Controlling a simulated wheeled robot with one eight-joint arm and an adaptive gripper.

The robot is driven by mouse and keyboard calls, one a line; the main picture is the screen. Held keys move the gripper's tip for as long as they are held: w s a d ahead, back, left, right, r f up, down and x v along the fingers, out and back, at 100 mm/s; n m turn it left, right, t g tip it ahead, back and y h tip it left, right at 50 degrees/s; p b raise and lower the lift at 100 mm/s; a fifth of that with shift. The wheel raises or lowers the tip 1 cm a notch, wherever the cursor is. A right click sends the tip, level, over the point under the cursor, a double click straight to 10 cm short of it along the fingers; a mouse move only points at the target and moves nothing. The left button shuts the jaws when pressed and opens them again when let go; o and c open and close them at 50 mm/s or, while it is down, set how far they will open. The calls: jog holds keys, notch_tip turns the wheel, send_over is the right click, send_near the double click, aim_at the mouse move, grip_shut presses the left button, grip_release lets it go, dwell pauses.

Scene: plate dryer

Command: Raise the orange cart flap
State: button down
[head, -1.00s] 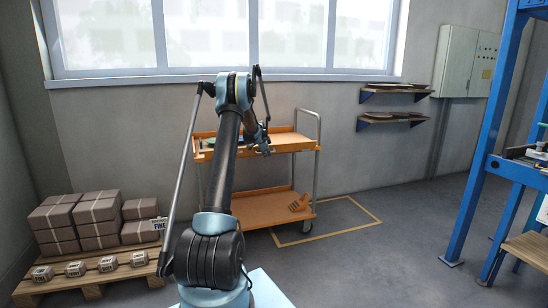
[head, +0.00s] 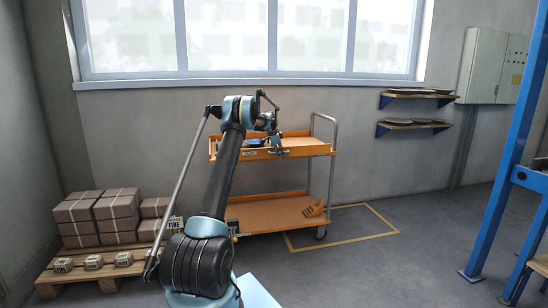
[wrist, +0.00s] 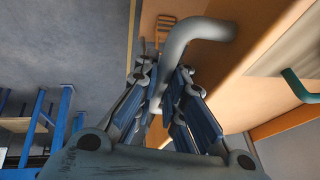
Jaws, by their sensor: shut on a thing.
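The orange cart (head: 270,212) stands by the wall under the window, with an upper tray and a lower shelf. Its upper front edge (head: 310,152) is orange; which part is the flap is hard to tell in the head view. In the wrist view a broad orange panel (wrist: 228,75) fills the middle and right. A grey bent bar handle (wrist: 205,30) comes out beside it and runs between my fingers. My gripper (wrist: 165,88) is shut on this handle; the exact contact is partly hidden by the fingers. In the head view my gripper (head: 276,143) is small at the upper tray's front.
An orange slatted item (head: 314,209) lies on the lower shelf. A teal handle (wrist: 300,88) shows at the wrist view's right. Boxes (head: 90,215) on a pallet stand left, a blue frame (head: 507,150) right. The floor right of the cart is clear.

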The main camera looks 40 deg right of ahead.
jog(key=shift+w+a, duration=0.1)
jog(key=shift+w, duration=0.2)
dwell(0.4)
jog(key=c, duration=1.9)
grip_release()
jog(key=shift+g, duration=0.3)
jog(key=shift+s, duration=0.1)
jog(key=shift+r, duration=0.15)
jog(key=v, duration=1.1)
jog(key=shift+r, duration=0.35)
